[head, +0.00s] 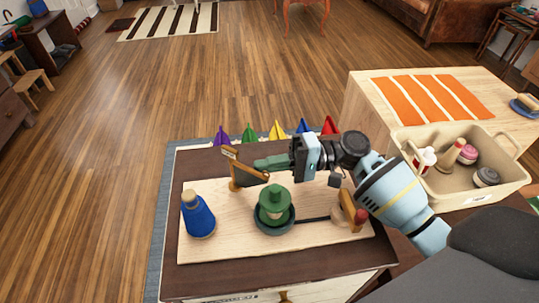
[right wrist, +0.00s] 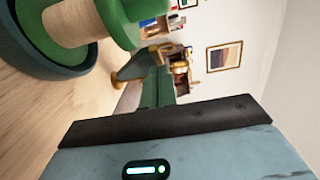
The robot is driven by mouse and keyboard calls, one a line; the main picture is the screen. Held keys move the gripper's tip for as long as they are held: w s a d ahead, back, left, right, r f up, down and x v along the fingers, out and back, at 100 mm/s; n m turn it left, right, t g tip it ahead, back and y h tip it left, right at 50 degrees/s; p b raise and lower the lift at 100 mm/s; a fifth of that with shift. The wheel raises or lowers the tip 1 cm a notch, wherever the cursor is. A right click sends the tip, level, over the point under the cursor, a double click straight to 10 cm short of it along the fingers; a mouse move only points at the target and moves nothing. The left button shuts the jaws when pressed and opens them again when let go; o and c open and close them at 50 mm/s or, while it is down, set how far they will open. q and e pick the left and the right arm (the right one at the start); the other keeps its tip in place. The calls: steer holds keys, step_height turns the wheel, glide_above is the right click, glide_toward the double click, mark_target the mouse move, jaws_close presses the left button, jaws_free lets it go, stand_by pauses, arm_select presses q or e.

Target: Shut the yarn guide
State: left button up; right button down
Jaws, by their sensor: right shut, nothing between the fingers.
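The yarn guide (head: 236,178) is a brass-coloured post with a slanting arm, on the back left of a pale wooden board (head: 225,249). Its arm slopes from a pale tip at the upper left down to the right. My right gripper (head: 257,163) is shut and empty, its fingertips close beside the guide's arm; I cannot tell whether they touch. In the right wrist view, the green fingers (right wrist: 157,88) point toward a brass-coloured piece (right wrist: 130,70), probably the guide. My left gripper is not in view.
A green spool (head: 275,200) in a dark dish stands right of the guide. A blue yarn cone (head: 198,217) stands front left. A wooden crank piece (head: 348,212) is at the right. Several coloured cones line the back edge. A cream basket (head: 460,193) stands further right.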

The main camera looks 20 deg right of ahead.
steer(key=shift+s+a+r+m+t+p, duration=0.1)
steer(key=shift+s+a+m+t+p, duration=0.15)
steer(key=shift+t, duration=0.2)
steer(key=shift+s+r+m+t+p, duration=0.1)
steer(key=shift+m+t+p, duration=0.15)
steer(key=shift+m+t, duration=0.15)
steer(key=shift+s+a+t, duration=0.1)
steer(key=shift+s+t, duration=0.1)
steer(key=shift+t, duration=0.05)
steer(key=shift+s+a+f, duration=0.15)
steer(key=shift+s+a, duration=0.05)
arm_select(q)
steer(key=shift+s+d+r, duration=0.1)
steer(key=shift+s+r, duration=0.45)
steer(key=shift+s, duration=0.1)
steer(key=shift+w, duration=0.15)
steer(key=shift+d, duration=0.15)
